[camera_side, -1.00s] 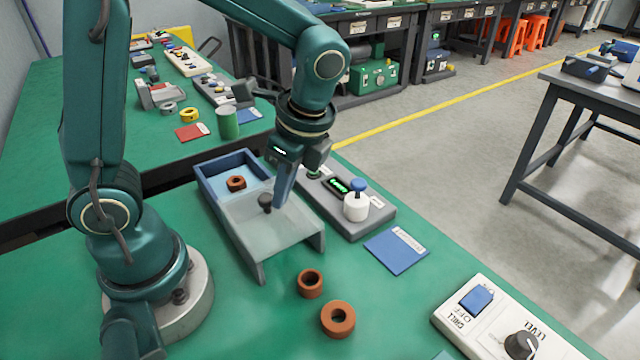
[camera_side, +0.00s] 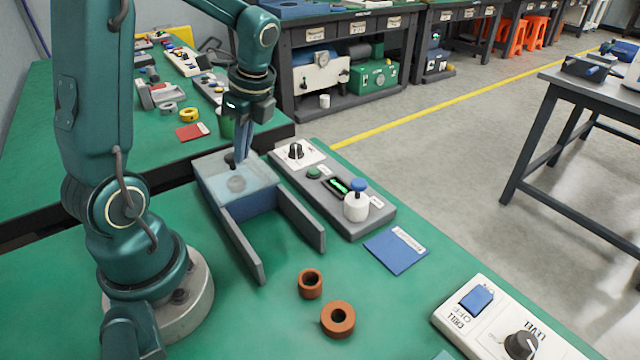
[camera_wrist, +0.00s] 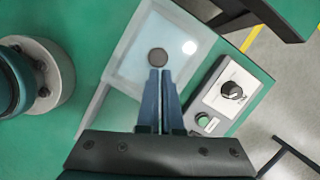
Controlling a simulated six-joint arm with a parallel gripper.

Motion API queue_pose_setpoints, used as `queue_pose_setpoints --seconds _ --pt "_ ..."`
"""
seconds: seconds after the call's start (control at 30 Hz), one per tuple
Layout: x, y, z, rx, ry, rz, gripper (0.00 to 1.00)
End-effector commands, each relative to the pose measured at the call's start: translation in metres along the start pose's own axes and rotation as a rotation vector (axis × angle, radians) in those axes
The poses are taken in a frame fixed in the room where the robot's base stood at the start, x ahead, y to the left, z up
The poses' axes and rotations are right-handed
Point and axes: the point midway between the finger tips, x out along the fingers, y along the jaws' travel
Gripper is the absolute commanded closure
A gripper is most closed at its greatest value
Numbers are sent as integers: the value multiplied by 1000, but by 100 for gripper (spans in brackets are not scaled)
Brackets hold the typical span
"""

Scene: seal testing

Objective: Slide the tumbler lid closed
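The tumbler lid (camera_side: 215,173) is a translucent pale plate with a dark round knob (camera_side: 230,160). It lies over the blue tumbler box (camera_side: 252,203) and appears to cover its whole opening. A ring inside shows faintly through the lid (camera_side: 236,184). In the wrist view the lid (camera_wrist: 185,65) has the knob (camera_wrist: 158,58) right at my fingertips. My gripper (camera_side: 242,155) has its fingers together and points down at the lid, beside the knob. In the wrist view my gripper (camera_wrist: 160,73) shows no knob between its fingers. Whether the tips touch the knob is hard to tell.
Two bare grey rails (camera_side: 302,220) extend from the box toward the viewer. A grey control panel (camera_side: 340,205) with a knob and white-and-blue button stands to the right. Two brown rings (camera_side: 338,319), a blue card (camera_side: 397,250) and a switch box (camera_side: 505,325) lie in front.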

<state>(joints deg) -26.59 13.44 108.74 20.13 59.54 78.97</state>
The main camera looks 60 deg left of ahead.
Motion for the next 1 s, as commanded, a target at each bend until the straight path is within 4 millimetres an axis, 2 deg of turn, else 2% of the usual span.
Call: queue_pose_setpoints --seconds 0.37,0.57,0.67,0.8,1.0 --pt "0 0 1 3 -12 1 100" --pt "-11 0 -21 7 -6 -2 100" --pt "-20 -1 -40 9 -2 -5 100" --pt "-54 -2 -36 -1 0 -9 100" --pt "-91 -1 -36 -1 0 -6 100"
